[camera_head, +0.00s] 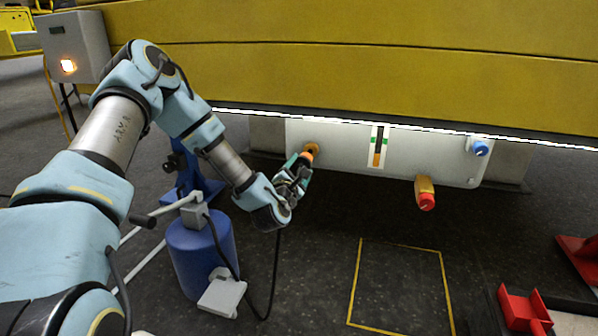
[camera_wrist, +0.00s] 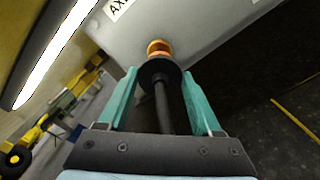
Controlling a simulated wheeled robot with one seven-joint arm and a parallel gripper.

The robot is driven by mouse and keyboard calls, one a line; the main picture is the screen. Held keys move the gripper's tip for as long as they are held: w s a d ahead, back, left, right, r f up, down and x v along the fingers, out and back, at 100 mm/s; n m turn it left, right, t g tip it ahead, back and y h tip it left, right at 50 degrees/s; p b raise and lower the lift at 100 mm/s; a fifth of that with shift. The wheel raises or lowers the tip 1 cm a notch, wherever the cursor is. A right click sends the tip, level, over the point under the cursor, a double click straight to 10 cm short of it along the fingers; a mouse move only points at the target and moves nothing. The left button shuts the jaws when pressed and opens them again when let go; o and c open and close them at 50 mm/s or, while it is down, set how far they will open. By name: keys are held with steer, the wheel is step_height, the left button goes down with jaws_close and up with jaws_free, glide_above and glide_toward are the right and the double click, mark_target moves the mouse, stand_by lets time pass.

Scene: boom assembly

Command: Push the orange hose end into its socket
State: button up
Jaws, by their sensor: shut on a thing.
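The orange hose end (camera_wrist: 159,56) has a dark collar and a black hose running back between my teal fingers. My gripper (camera_wrist: 162,80) is shut on it; my gripper also shows in the head view (camera_head: 298,166), close in front of the grey panel. The orange-yellow socket (camera_head: 312,148) is at the panel's left end and also shows in the wrist view (camera_wrist: 158,45), directly ahead of the hose end. The two line up closely and overlap in view. I cannot tell whether the end is inside the socket or just in front of it.
The grey panel (camera_head: 350,142) sits under the yellow boom (camera_head: 400,80). It also bears a blue fitting (camera_head: 478,147), a red-capped fitting (camera_head: 426,200) and a gauge strip (camera_head: 379,147). A blue cylinder (camera_head: 190,262) stands below my arm.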

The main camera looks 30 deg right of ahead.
mark_target(305, 160)
steer(key=shift+b+x, duration=0.3)
steer(key=shift+x, duration=1.8)
steer(key=shift+w+d, duration=0.35)
steer(key=shift+w, duration=0.05)
stand_by(0.9)
steer(key=o, duration=1.3)
steer(key=shift+s, duration=0.1)
steer(key=p+v, duration=0.3)
steer(key=v, duration=0.7)
steer(key=shift+s+a, duration=0.2)
steer(key=shift+a, duration=0.1)
